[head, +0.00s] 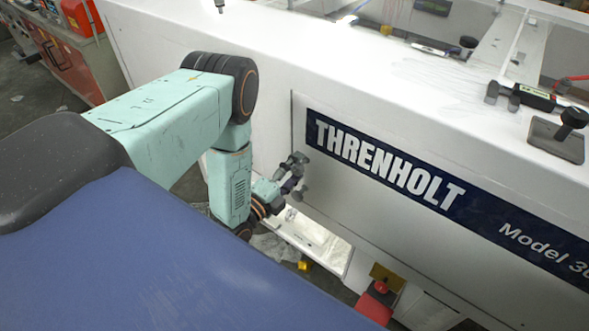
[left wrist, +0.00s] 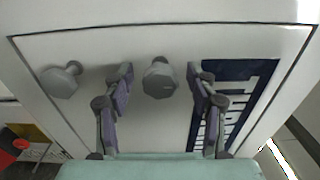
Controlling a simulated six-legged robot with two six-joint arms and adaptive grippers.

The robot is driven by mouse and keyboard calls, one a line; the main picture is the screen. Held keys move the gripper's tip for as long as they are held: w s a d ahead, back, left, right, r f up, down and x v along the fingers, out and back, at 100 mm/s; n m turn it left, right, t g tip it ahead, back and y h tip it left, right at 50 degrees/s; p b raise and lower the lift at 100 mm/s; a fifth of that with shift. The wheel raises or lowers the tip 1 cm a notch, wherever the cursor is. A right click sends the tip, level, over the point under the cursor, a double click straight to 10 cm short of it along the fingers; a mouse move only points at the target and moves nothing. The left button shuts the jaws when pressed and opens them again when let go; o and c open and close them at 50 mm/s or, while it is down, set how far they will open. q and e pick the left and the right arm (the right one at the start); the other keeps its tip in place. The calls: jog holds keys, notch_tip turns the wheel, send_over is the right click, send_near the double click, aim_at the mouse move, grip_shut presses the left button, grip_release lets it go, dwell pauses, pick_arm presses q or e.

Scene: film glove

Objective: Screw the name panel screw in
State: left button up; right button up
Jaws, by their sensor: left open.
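The name panel (head: 400,196) is a white plate on the machine's side with a dark blue THRENHOLT strip (head: 350,150). The strip also shows in the left wrist view (left wrist: 245,85). Two grey screws with large heads show there: one at the left (left wrist: 62,80), its head standing out from the panel, and one near the middle (left wrist: 160,80). My left gripper (head: 293,177) is open at the panel's left edge. In the left wrist view its fingers stand on either side of the middle screw, with gaps visible to its head. My right gripper is not in view.
A digital gauge (head: 530,96) and a black-knobbed plate (head: 558,138) rest on the machine's white top ledge (head: 260,45). A red emergency-stop button (head: 378,288) sits low below the panel. A red cabinet (head: 75,60) stands at the back left.

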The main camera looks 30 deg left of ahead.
pick_arm(q)
jog(key=s, duration=0.7)
jog(key=shift+s+a, duration=0.25)
jog(key=shift+a, duration=0.05)
